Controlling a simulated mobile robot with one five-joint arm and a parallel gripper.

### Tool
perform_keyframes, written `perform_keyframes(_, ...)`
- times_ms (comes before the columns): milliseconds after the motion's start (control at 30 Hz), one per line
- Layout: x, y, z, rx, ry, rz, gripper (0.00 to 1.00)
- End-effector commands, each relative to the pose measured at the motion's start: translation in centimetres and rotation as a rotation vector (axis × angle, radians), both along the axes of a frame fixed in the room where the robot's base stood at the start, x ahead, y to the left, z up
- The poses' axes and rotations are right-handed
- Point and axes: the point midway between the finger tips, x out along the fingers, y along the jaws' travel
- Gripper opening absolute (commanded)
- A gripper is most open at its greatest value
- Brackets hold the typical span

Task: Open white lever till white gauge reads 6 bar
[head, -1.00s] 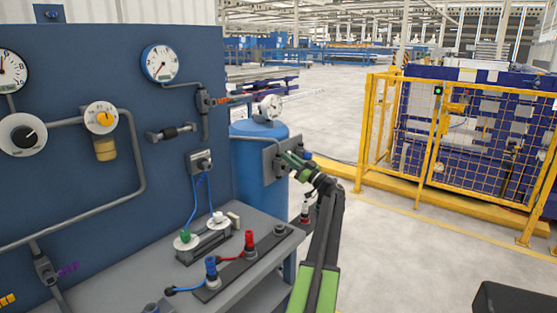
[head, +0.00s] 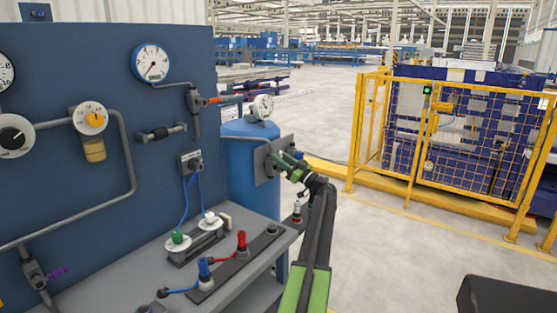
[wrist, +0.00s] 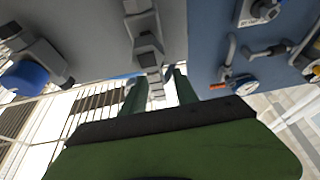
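A small white-rimmed gauge (head: 263,107) stands on top of the blue tank (head: 240,170); its reading is too small to tell. I cannot make out a white lever in either view. My gripper (head: 285,163) is in front of the grey plate (head: 264,160) on the tank's side and hides part of what is mounted there. In the wrist view, the two green fingers of my gripper (wrist: 160,92) are apart. Grey block-like fittings (wrist: 150,45) show above and between them. I cannot tell whether the fingers touch these fittings.
A blue panel (head: 60,190) on the left carries a blue-rimmed gauge (head: 152,62), a yellow dial (head: 95,119), a black knob (head: 13,138), pipes and an orange-handled valve (head: 215,100). A grey bench (head: 120,285) holds connectors. A yellow fence (head: 410,190) stands right; floor between is clear.

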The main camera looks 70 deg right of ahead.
Motion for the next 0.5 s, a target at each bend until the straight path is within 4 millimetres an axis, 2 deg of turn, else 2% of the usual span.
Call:
perform_keyframes(167, -3.1, 0.7, -1.8, 0.001, 0.0, -0.005, 0.35)
perform_keyframes(500, -11.6, 2.7, -5.5, -0.001, 0.0, -0.003, 0.35)
